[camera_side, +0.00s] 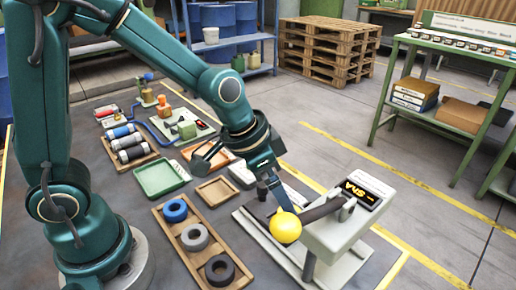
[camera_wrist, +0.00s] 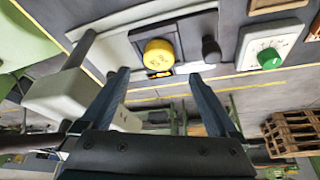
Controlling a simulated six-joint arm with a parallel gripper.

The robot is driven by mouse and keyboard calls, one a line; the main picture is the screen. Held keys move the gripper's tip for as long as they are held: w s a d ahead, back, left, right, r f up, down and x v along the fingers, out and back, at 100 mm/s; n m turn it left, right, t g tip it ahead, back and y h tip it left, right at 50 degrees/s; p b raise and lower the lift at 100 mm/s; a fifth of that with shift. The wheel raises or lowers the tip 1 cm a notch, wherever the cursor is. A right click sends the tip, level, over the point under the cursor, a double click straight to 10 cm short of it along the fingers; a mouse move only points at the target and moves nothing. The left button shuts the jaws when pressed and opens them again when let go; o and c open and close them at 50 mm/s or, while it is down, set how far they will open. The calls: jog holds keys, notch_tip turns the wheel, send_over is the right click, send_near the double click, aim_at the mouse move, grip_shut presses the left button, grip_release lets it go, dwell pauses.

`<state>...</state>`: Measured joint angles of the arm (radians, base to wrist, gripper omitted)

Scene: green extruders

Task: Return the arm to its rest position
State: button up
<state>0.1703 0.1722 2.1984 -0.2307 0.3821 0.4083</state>
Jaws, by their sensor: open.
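My gripper (camera_side: 280,196) is above the right part of the work table in the side view, pointing down beside a yellow ball-like piece (camera_side: 285,227). In the wrist view my gripper (camera_wrist: 157,78) has its two fingers wide apart with nothing between them. A yellow round knob (camera_wrist: 158,53) on a dark panel lies beyond the fingertips there. A pale machine (camera_side: 345,222) with a yellow-lettered display (camera_side: 368,190) stands right of the gripper. In the side view the fingers partly overlap the yellow piece, and I cannot tell whether they touch it.
A wooden tray (camera_side: 174,243) holds blue, grey and black rings. A green tray (camera_side: 160,179) and a small wooden tray (camera_side: 216,193) lie behind. A green button box (camera_wrist: 270,58) shows in the wrist view. A pallet stack (camera_side: 326,50) and green shelf (camera_side: 440,90) stand farther back.

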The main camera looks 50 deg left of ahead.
notch_tip(320, 180, up, 6)
jog(key=a+t, duration=0.2)
jog(key=s+a+n+y, duration=0.1)
jog(key=s+a+n, duration=0.1)
jog(key=s, duration=0.4)
jog(key=s+a+r+n, duration=0.1)
jog(key=s+a+n, duration=0.1)
jog(key=s, duration=0.5)
jog(key=shift+a+r+g+y, duration=0.25)
jog(key=shift+a+g+y, duration=0.05)
jog(key=shift+a+y, duration=0.1)
